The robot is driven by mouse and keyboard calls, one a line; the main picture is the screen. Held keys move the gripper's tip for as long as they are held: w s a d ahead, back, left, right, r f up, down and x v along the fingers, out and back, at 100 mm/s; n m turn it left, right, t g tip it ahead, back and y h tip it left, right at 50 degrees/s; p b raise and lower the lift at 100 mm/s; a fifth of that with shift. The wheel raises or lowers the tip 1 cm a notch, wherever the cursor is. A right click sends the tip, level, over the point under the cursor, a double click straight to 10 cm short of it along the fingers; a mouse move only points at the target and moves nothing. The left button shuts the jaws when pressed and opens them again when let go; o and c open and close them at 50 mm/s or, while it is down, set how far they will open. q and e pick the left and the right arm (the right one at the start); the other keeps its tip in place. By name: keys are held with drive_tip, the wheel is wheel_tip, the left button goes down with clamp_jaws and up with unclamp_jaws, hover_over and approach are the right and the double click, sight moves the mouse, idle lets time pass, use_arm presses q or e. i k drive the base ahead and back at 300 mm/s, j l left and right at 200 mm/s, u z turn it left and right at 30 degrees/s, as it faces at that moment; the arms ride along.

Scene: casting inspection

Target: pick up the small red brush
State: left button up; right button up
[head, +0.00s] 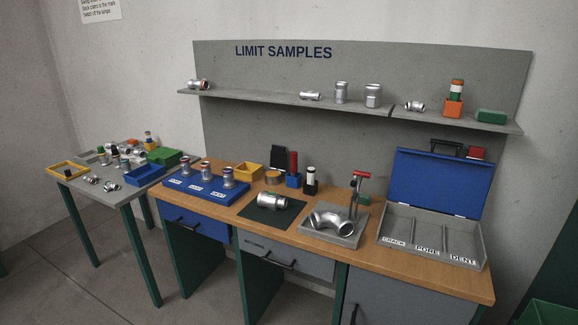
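No thing in the head view is clearly recognisable as a small red brush at this size. A red upright piece (293,161) stands in a small blue holder (293,181) at the back of the wooden bench (405,254). A red-topped T-shaped tool (361,176) stands behind the grey tray with the curved pipe. A small red block (476,153) shows at the top right, behind the raised blue lid. Neither of my grippers is in view.
A silver fitting lies on a dark green mat (253,213). A curved pipe rests in a grey tray (344,238). The open box (466,264) has compartments labelled CRACK, PORE and DENT. A side table (107,195) at left is crowded. A shelf (270,97) overhangs the bench.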

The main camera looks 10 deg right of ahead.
sight(294, 154)
drive_tip(key=i+j, duration=0.45)
drive_tip(key=i, duration=0.15)
drive_tip(key=z, duration=1.05)
